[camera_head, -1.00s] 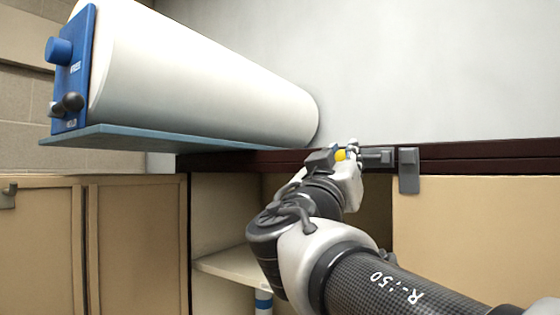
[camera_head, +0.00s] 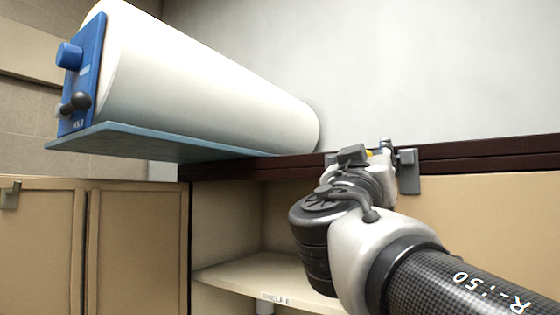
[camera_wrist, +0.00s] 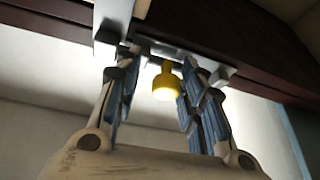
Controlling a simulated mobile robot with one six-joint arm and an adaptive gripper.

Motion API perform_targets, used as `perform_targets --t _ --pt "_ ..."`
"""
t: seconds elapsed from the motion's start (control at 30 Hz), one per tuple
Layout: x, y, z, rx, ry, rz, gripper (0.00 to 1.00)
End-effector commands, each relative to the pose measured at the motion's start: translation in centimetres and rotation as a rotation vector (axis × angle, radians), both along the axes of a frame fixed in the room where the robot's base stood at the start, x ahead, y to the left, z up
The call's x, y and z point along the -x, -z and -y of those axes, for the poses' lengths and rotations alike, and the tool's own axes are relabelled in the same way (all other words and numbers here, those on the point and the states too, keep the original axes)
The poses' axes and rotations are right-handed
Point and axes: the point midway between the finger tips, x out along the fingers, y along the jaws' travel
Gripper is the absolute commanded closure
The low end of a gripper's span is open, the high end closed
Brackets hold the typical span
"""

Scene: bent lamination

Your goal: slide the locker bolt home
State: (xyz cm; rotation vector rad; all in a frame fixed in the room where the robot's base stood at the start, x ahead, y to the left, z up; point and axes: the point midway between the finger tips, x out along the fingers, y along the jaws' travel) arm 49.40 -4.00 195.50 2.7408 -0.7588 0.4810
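The bolt's yellow knob (camera_wrist: 166,82) shows in the wrist view between the two fingers of my gripper (camera_wrist: 160,62), close to the right finger and with a gap to the left one. I cannot tell whether the right finger touches it. In the head view only a sliver of the yellow knob (camera_head: 369,153) shows behind my gripper (camera_head: 377,150). The grey keeper (camera_head: 409,172) is just right of my gripper; it shows pale at upper left in the wrist view (camera_wrist: 113,18). My gripper mostly hides the bolt, and its end at the keeper is unclear.
Below the dark rail (camera_head: 480,150) are an open compartment with a shelf (camera_head: 260,272) and a tan door panel (camera_head: 490,205) at right.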

Motion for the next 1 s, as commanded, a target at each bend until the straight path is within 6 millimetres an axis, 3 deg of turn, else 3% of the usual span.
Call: perform_targets --t 0.47,1.0 --pt "0.7 0.2 -0.5 0.000 -0.004 0.002 0.57" --pt "8.6 4.1 -5.1 0.001 -0.006 -0.001 0.57"
